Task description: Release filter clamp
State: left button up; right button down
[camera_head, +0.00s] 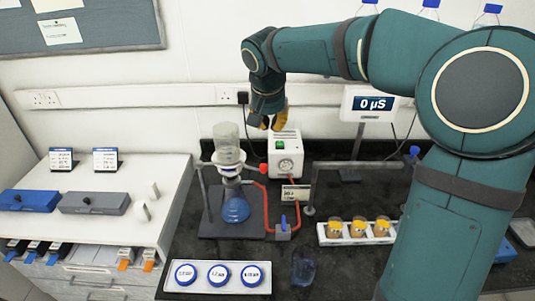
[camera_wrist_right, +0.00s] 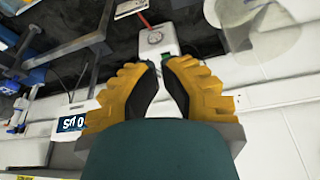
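The filter assembly stands on a dark base plate (camera_head: 215,228) in the head view. A clear funnel (camera_head: 228,143) sits above a flask (camera_head: 236,207) of blue liquid. The clamp (camera_head: 229,168) is at the joint between them, with a red part (camera_head: 263,169) at right, possibly its handle. My right gripper (camera_head: 267,122) is above and right of the funnel, apart from it. In the wrist view its yellow fingers (camera_wrist_right: 159,64) stand apart with nothing between them. A clear round shape (camera_wrist_right: 262,30), probably the funnel, is at upper right there. My left gripper is not in view.
A white pump (camera_head: 286,160) with a gauge stands behind right, joined by red tubing (camera_head: 267,205). A blue-handled valve (camera_head: 283,228) sits in front. A rack of jars (camera_head: 330,236), lidded dishes (camera_head: 253,276) and a display (camera_head: 370,104) are nearby.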

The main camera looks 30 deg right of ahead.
jog(key=x, duration=1.1)
jog(key=s+a, duration=0.2)
jog(key=s, duration=0.1)
jog(key=shift+a+r+b, duration=0.25)
jog(key=shift+a+b, duration=0.05)
jog(key=shift+a, duration=0.1)
jog(key=shift+a, duration=0.15)
